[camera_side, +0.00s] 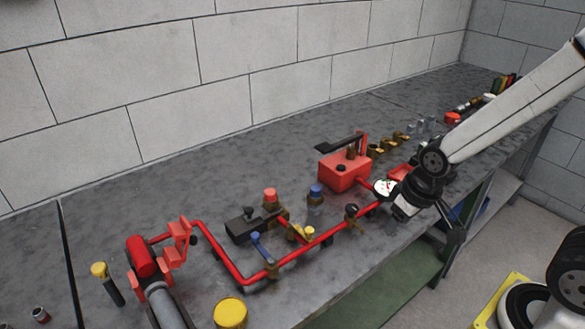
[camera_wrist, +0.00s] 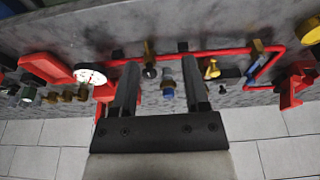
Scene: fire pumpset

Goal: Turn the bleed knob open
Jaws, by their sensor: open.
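The red pipe (camera_side: 325,239) runs along the bench with several small fittings. A black round knob on a brass fitting (camera_side: 351,210) and a yellow knob (camera_side: 308,231) sit on or beside it. I cannot tell for sure which is the bleed knob. In the wrist view, the black knob (camera_wrist: 150,72) shows between the fingers, nearer the left one; the yellow knob (camera_wrist: 212,70) is just right of the right finger. My gripper (camera_wrist: 161,68) is open with nothing in it. In the side view, my gripper (camera_side: 424,225) is right of the black knob, by the white gauge (camera_side: 385,187).
A red box with a black lever (camera_side: 345,173) stands behind the pipe. A blue-capped fitting (camera_side: 316,192), a red-capped fitting (camera_side: 270,196) and a blue lever (camera_side: 257,243) stand close by.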

